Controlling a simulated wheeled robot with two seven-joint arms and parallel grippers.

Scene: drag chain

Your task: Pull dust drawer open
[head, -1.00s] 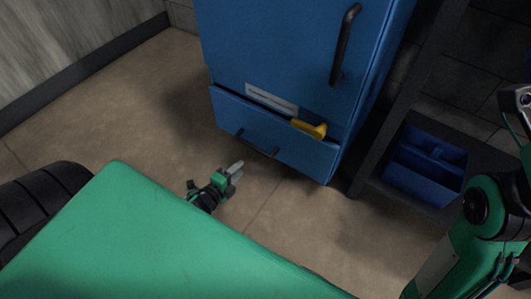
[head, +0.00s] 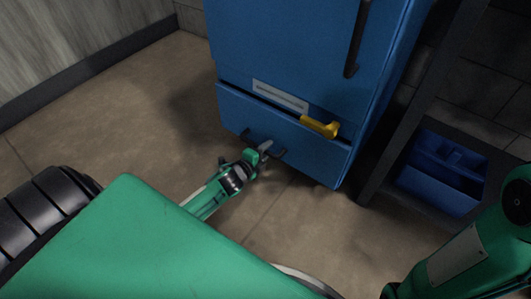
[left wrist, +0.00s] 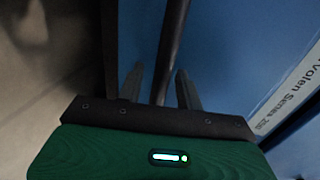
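The blue dust drawer (head: 315,162) is the low front at the bottom of the blue cabinet (head: 285,45). Its black bar handle (head: 281,154) is partly hidden by my left gripper (head: 266,147) in the head view. In the left wrist view, the dark handle bar (left wrist: 173,45) runs between the two fingers of my left gripper (left wrist: 160,88). The fingers stand apart, with gaps beside the bar. I cannot tell whether either finger touches it. My right gripper is out of view.
A yellow lever (head: 319,126) sticks out just above the drawer. A long black handle (head: 357,40) is on the cabinet door. A dark shelf with a blue tote (head: 440,180) stands at right. The floor (head: 150,125) left of the cabinet is clear.

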